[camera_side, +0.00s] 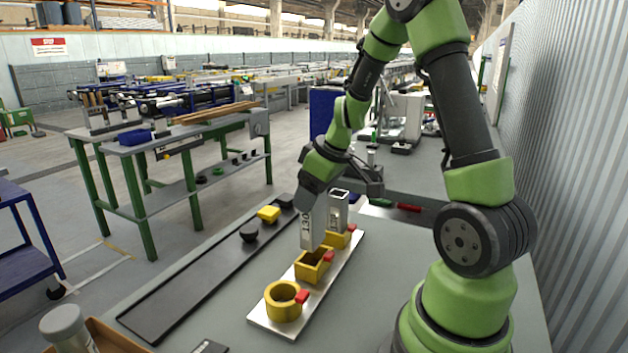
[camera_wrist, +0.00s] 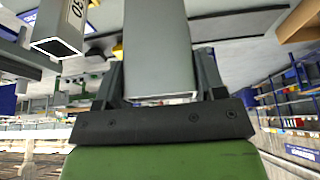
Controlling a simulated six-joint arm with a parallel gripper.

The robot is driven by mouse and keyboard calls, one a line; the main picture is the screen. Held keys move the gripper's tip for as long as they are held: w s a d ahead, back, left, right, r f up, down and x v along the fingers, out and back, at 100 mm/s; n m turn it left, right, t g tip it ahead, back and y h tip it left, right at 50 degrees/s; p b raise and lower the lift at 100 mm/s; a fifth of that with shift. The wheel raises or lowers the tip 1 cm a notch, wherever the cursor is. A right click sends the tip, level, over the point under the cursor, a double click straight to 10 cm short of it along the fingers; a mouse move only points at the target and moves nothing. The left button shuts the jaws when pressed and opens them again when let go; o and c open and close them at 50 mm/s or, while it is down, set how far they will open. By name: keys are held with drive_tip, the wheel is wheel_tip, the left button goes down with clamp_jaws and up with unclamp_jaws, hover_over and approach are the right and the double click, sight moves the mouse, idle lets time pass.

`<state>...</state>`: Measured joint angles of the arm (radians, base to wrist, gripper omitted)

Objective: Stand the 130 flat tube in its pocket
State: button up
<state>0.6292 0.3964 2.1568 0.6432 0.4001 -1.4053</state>
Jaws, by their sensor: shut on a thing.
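My gripper (camera_side: 312,190) is shut on a grey flat tube (camera_side: 306,229) marked 130, held upright. In the wrist view this tube (camera_wrist: 158,45) stands between my fingers (camera_wrist: 163,82). Its lower end is at the back of the middle yellow rectangular pocket (camera_side: 312,271); I cannot tell whether it is above or inside it. A second grey tube (camera_side: 337,213) stands upright at the far yellow pocket (camera_side: 343,239), which the held tube partly hides. That second tube also shows in the wrist view (camera_wrist: 58,28), its label partly cut off.
The pockets sit on a pale metal plate (camera_side: 327,291) with red tabs. A round yellow pocket (camera_side: 284,303) is nearest. A long dark tray (camera_side: 180,299) on the left bears a yellow block (camera_side: 268,213) and a black round piece (camera_side: 249,232). The tray's near part is bare.

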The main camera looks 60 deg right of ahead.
sight(319, 214)
drive_tip(key=shift+f, duration=0.95)
drive_tip(key=shift+f, duration=1.35)
idle(1.9)
drive_tip(key=shift+f, duration=0.35)
drive_tip(key=shift+f, duration=0.8)
drive_tip(key=o, duration=1.1)
drive_tip(key=shift+v, duration=4.95)
